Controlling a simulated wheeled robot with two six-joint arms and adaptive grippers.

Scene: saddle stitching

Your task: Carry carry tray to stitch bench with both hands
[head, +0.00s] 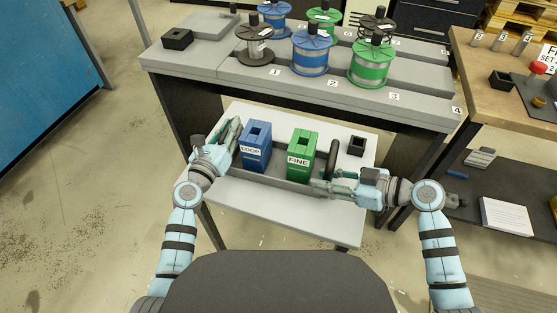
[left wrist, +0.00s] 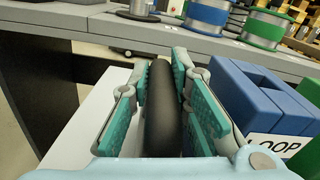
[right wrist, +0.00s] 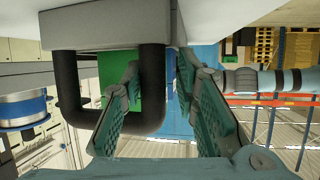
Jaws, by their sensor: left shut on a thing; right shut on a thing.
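The grey carry tray (head: 276,181) holds a blue box marked LOOP (head: 256,150) and a green box marked FINE (head: 299,158). It is at a white surface (head: 290,217) in front of the spool bench; I cannot tell whether it touches it. My left gripper (head: 234,128) is shut on the tray's left black handle, a bar between the finger pads in the left wrist view (left wrist: 161,112). My right gripper (head: 322,184) is shut on the right black handle (head: 332,158), whose post stands between the fingers in the right wrist view (right wrist: 152,85).
A grey bench (head: 215,62) with blue, green and dark wire spools (head: 311,52) stands just behind. A small black holder (head: 356,146) sits right of the tray. A wooden-topped bench (head: 490,70) is at the right, a blue cabinet (head: 35,75) at the left. Floor is clear at left.

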